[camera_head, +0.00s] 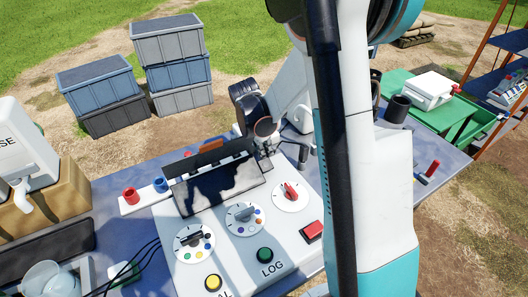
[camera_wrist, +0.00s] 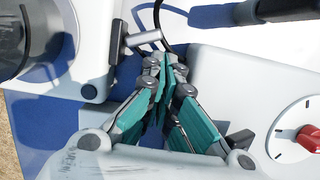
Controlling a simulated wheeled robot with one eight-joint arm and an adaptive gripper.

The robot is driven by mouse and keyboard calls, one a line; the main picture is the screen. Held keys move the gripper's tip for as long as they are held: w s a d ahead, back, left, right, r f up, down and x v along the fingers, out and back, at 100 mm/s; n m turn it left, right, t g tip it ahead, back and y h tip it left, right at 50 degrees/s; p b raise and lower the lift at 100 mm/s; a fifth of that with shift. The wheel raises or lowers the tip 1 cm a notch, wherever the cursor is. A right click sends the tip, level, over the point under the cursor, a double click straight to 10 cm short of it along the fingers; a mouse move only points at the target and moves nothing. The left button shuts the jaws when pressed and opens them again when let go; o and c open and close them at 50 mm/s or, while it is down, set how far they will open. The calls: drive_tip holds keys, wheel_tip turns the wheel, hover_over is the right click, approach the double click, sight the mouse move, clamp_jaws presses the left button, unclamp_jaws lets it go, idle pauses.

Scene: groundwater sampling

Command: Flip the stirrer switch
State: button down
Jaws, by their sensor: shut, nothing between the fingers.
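My gripper (camera_wrist: 163,72) is shut and empty, its teal-padded fingers together in the wrist view. In the head view it (camera_head: 267,152) is at the far right corner of the white panel box, partly hidden by my arm. A small grey metal lever (camera_wrist: 143,38) sticks out from the side of a white device (camera_wrist: 88,35) in the wrist view, just beyond the fingertips. It looks like the stirrer switch. Its tip is close to the fingertips; I cannot tell if they touch. In the head view my arm hides much of that device.
The white panel box has a red knob (camera_head: 290,191), which also shows in the wrist view (camera_wrist: 311,138), more dials, coloured buttons and a dark tilted screen (camera_head: 222,185). A green tray (camera_head: 468,125) lies to the right. Stacked crates (camera_head: 172,55) stand behind the table.

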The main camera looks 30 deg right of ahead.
drive_tip(key=shift+w, duration=0.1)
drive_tip(key=shift+w+a, duration=0.2)
drive_tip(key=shift+w, duration=0.4)
